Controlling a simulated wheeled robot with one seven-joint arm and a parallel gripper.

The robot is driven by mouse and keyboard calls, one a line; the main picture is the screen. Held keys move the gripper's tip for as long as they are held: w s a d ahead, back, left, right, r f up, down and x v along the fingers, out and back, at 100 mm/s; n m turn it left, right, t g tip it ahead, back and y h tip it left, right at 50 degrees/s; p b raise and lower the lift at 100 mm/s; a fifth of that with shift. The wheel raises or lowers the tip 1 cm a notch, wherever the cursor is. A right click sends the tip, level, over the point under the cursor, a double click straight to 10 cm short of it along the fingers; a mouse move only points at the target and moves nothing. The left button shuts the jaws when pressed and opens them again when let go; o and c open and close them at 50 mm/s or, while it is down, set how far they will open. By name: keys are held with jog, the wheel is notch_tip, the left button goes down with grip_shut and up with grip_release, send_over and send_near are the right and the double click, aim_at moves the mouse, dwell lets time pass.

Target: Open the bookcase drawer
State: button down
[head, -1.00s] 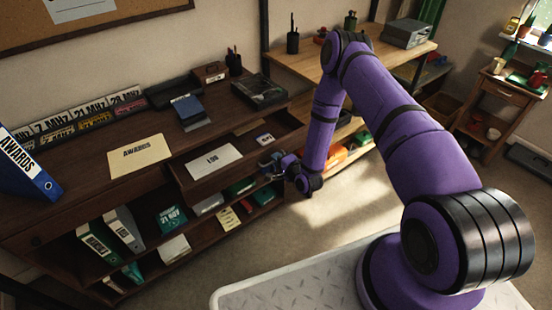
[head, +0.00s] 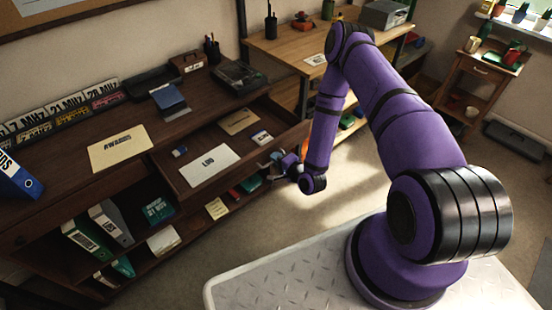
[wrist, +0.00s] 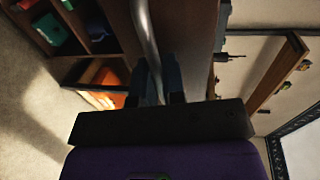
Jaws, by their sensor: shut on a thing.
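The dark wood bookcase (head: 60,185) stands at the left in the head view. Its drawer (head: 292,138) is pulled well out, showing a LOG sheet (head: 208,164), a tan card (head: 238,121) and small items inside. My gripper (head: 274,168) is at the drawer's front, low against the front panel. In the wrist view, my gripper (wrist: 160,84) is shut on the curved metal drawer handle (wrist: 147,38), a finger on each side of it. The wooden drawer front (wrist: 188,40) lies just beyond. The grasp is small and partly hidden in the head view.
Binders (head: 88,239) and boxes fill the shelves below. An AWARDS envelope (head: 118,147), a blue box (head: 169,100) and other items lie on top. A lighter desk (head: 290,48) stands behind at the right. The carpet (head: 250,235) before the bookcase is clear.

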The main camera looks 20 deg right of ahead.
jog(key=c, duration=1.2)
grip_release()
jog(key=shift+c, duration=0.2)
jog(key=v, duration=1)
jog(key=shift+s, duration=0.35)
jog(key=shift+d+r, duration=0.1)
jog(key=shift+d, duration=0.05)
